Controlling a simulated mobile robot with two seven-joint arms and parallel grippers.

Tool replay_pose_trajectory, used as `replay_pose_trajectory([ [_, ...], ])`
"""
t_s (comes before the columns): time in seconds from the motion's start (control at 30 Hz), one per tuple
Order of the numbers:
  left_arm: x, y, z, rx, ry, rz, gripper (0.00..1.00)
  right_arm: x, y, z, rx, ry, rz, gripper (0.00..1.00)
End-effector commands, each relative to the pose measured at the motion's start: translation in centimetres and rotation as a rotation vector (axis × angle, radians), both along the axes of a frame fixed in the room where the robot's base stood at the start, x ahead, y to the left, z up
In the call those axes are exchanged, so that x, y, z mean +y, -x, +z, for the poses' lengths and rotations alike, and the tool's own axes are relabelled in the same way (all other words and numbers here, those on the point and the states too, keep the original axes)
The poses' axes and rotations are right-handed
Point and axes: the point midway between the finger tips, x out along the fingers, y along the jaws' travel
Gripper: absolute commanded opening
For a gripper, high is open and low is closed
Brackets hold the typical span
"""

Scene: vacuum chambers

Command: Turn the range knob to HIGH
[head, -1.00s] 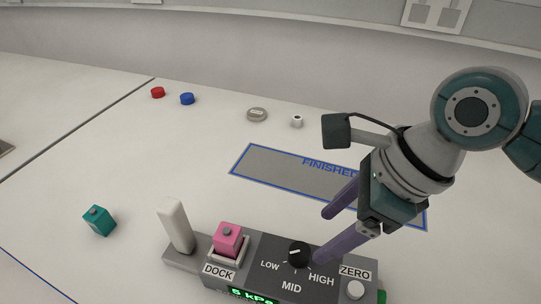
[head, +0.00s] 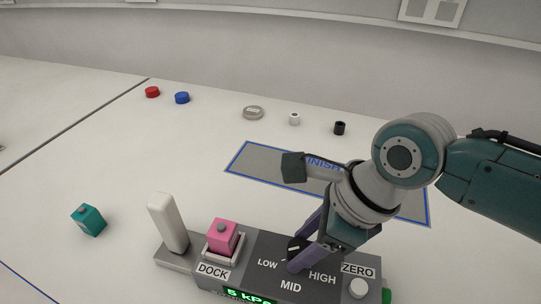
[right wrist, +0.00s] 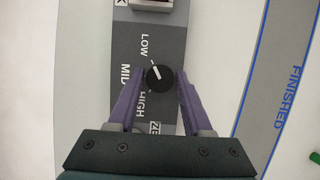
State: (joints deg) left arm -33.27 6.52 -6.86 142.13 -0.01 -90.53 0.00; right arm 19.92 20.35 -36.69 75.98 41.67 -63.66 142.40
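The black range knob (head: 294,243) sits on the grey control box (head: 262,247), with LOW, MID and HIGH printed around it. In the right wrist view the knob (right wrist: 159,79) shows a white pointer line tilted toward LOW. My right gripper (head: 300,249) is down at the knob, one finger on each side of it. In the right wrist view its purple fingertips (right wrist: 160,76) stand apart with the knob between them, and a narrow gap seems to show on each side. The fingers partly hide the knob in the head view. My left gripper is not in view.
On the box are a white upright handle (head: 168,223), a pink block (head: 222,236) in the DOCK, a green display (head: 248,297) and a white ZERO button (head: 358,288). A teal block (head: 88,220) lies left. The FINISHED area (head: 257,168) lies behind the box.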

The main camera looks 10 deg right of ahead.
Motion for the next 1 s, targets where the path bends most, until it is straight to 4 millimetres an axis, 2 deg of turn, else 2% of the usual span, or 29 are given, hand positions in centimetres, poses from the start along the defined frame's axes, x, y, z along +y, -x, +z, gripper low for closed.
replay_pose_trajectory([
  [0.03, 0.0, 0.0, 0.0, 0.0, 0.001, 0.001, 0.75, 0.0, 0.0, 0.0, 0.0, 0.0, 0.0, 0.43],
  [0.43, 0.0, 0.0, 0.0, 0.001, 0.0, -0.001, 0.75, 0.0, 0.0, 0.0, 0.0, 0.0, 0.0, 0.0],
  [0.77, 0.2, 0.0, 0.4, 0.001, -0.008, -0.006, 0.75, 0.0, 0.0, 0.2, 0.001, 0.0, 0.013, 0.0],
  [1.0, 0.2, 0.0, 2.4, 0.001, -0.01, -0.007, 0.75, 0.1, 0.0, 0.5, 0.005, -0.004, 0.108, 0.0],
])
